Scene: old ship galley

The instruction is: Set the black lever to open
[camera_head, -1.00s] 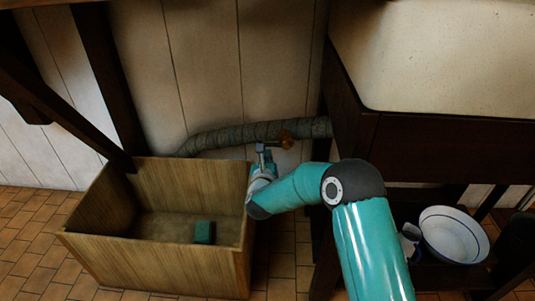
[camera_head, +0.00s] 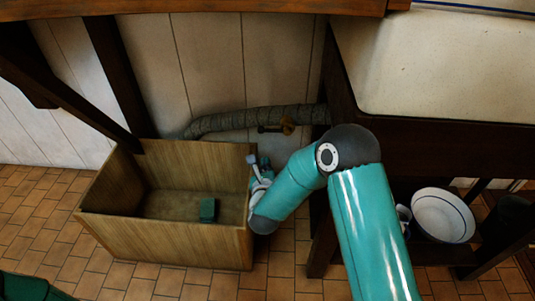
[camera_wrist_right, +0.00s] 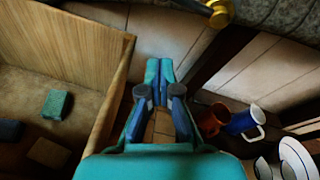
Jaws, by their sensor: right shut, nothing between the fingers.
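The black lever (camera_head: 269,129) is a short dark bar on a brass valve body (camera_head: 287,126), at the wrapped pipe low on the wall. In the head view it points left from the brass, roughly along the pipe. My right gripper (camera_head: 258,163) is below and slightly left of the lever, apart from it, beside the wooden box's right edge. In the right wrist view my right gripper (camera_wrist_right: 160,72) is shut and empty, with the brass valve body (camera_wrist_right: 220,13) at the top edge; the lever is mostly cut off there. My left gripper is out of view.
The open wooden box (camera_head: 165,238) stands left of my right gripper, with a green block (camera_head: 208,210) inside. A dark table leg (camera_head: 320,240) and a shelf with a white bowl (camera_head: 442,215) are on the right.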

